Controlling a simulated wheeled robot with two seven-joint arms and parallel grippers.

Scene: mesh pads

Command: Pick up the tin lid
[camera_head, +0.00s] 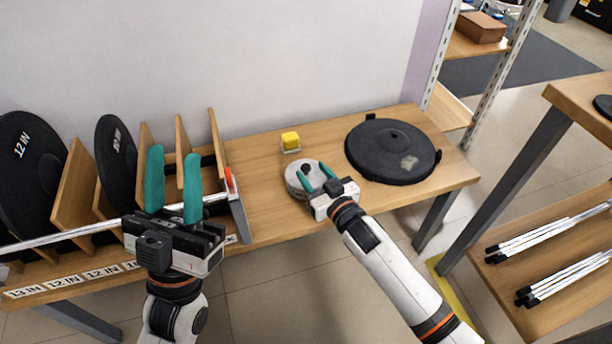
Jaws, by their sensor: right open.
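Whether the fingers touch the lid or the knob I cannot tell. My left gripper (174,155) is open and empty, held in front of the wooden rack with its fingers pointing up in the picture.
A round black mesh pad (375,150) lies on the table (255,190) to the right. A small yellow block (290,139) sits behind the lid. A wooden rack (77,185) with upright black discs fills the left side. A shelf with silver rods (545,245) stands at right.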

